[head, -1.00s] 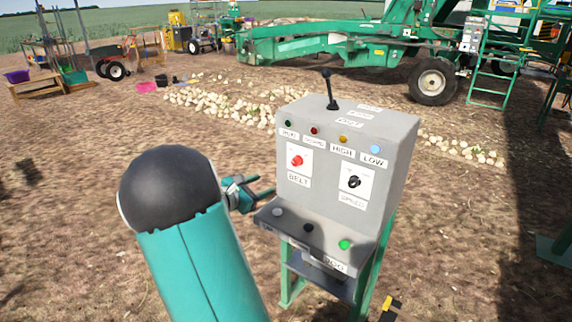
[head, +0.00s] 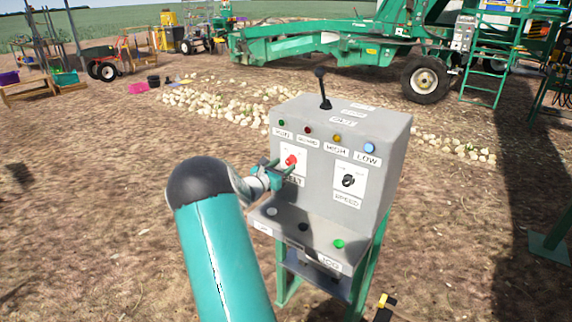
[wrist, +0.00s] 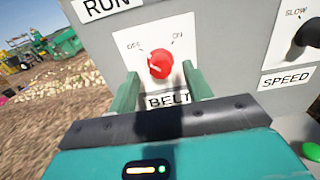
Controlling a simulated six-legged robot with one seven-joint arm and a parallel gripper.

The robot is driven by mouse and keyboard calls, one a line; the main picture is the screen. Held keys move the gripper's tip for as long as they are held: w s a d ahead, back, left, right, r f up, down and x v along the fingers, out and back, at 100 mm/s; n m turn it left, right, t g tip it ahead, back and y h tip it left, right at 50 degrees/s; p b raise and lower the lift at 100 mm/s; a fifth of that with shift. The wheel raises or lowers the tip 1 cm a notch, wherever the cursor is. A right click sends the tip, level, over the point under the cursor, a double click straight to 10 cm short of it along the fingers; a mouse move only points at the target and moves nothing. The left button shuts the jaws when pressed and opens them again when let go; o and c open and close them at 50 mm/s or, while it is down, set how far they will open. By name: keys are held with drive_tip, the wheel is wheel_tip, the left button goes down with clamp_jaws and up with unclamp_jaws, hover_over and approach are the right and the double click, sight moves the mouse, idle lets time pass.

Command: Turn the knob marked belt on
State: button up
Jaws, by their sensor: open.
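The red belt knob (head: 291,160) sits on a white plate on the grey control box (head: 385,145). My gripper (head: 281,168) is open in front of the knob. In the wrist view its two green fingers stand either side below the knob, pointing at the panel. I cannot tell whether they touch the panel.
The black speed knob (head: 348,181) is to the right, with a green button (head: 339,244) on the lower ledge. A black lever (head: 323,88) rises from the box top. Pale onions (head: 215,105) lie on the ground behind. Bare soil is clear to the left.

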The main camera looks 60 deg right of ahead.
sight(290, 161)
drive_tip(key=shift+s+d, duration=0.2)
drive_tip(key=shift+d, duration=1.05)
drive_tip(key=c, duration=1)
